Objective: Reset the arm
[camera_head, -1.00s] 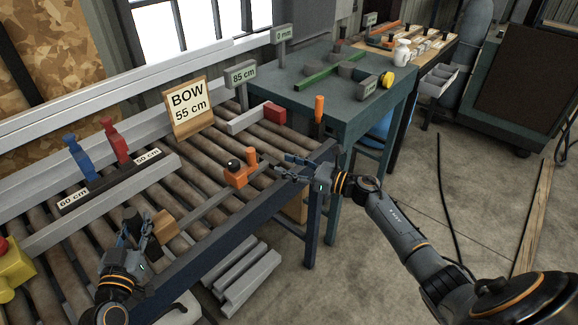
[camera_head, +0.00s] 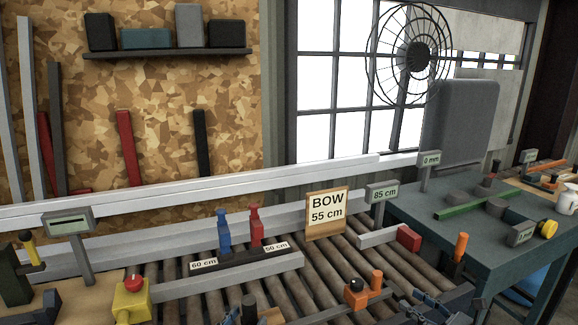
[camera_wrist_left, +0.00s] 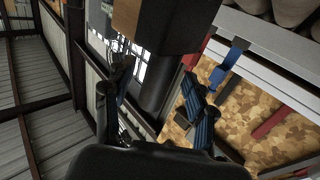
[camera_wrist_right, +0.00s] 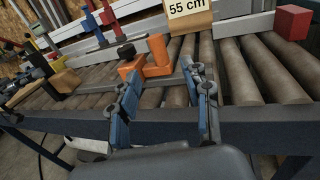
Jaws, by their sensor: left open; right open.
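My left gripper (camera_head: 240,314) shows at the bottom edge of the head view, mostly cut off. In the left wrist view its two blue-padded fingers (camera_wrist_left: 158,110) are apart with nothing between them, and a block with a wooden face (camera_wrist_left: 126,16) is beyond them. My right gripper (camera_head: 430,306) is at the lower right of the head view. In the right wrist view its fingers (camera_wrist_right: 163,108) are spread and empty, in front of the orange clamp (camera_wrist_right: 157,58) on a grey bar. This clamp (camera_head: 356,298) is left of the right gripper in the head view.
The roller conveyor (camera_head: 290,290) carries a BOW 55 cm sign (camera_head: 326,214), a blue clamp (camera_head: 223,232) and a red clamp (camera_head: 255,228). A yellow box with a red button (camera_head: 132,300) stands at lower left. A green-topped table (camera_head: 470,225) is at right.

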